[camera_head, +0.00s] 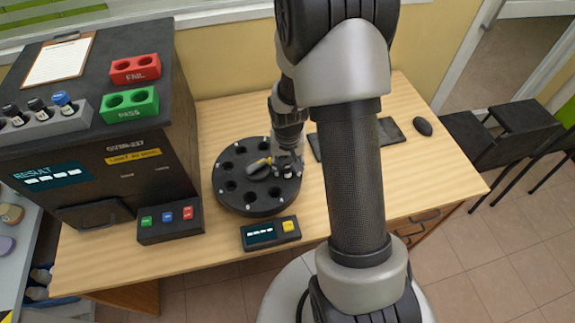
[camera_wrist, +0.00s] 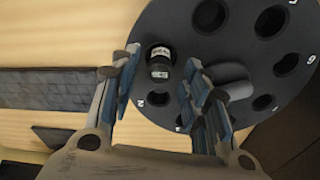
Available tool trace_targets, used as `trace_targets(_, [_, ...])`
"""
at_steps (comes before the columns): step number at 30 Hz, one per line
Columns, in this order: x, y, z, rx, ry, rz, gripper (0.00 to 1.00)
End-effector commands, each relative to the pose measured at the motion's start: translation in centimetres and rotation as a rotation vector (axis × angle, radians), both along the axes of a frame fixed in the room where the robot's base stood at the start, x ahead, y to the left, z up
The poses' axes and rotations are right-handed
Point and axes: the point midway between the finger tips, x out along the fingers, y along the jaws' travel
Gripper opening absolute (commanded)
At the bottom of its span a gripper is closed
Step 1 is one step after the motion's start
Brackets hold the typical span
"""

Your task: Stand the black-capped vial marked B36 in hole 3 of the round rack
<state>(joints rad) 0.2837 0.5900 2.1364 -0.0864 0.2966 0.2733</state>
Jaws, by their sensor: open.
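The round rack (camera_head: 228,201) is a black disc with several dark holes and a central knob, on the wooden table; it also fills the upper right of the wrist view (camera_wrist: 225,45). A black-capped vial (camera_wrist: 159,62) stands near the rack's edge, seen from above, with small markings on its cap too blurred to read. My gripper (camera_head: 286,165) is over the right side of the rack. In the wrist view my gripper (camera_wrist: 160,72) is open, with a finger on each side of the vial. The lower part of the vial is hidden, so I cannot tell how deep it sits.
A grey vial holder (camera_head: 45,125) with black- and blue-capped vials sits on the dark analyser (camera_head: 110,150), beside red FAIL (camera_head: 135,70) and green PASS (camera_head: 130,104) blocks. A button box (camera_head: 170,222) and small display (camera_head: 270,234) stand in front. A keyboard (camera_wrist: 50,88) and mouse (camera_head: 423,126) lie right.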

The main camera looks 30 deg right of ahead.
Motion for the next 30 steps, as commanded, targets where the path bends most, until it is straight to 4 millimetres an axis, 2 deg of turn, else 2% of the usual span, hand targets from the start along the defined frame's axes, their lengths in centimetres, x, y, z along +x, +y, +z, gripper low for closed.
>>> trace_targets(1, [0.0, 0.1, 1.6, -0.001, -0.005, 0.000, 0.43])
trace_targets(3, [-0.2, 0.2, 3.3, -0.001, -0.004, 0.000, 0.43])
trace_targets(9, [-0.7, 0.4, 7.3, 0.000, -0.002, 0.000, 0.43])
trace_targets(17, [-1.1, 0.7, 10.0, -0.001, -0.003, 0.004, 0.43])
trace_targets(20, [-1.3, 1.3, 11.9, -0.006, -0.019, 0.025, 0.43])
trace_targets(25, [-3.3, 4.0, 18.4, -0.024, -0.076, 0.111, 0.43])
trace_targets(30, [-7.6, 7.3, 24.7, -0.041, -0.141, 0.225, 0.43])
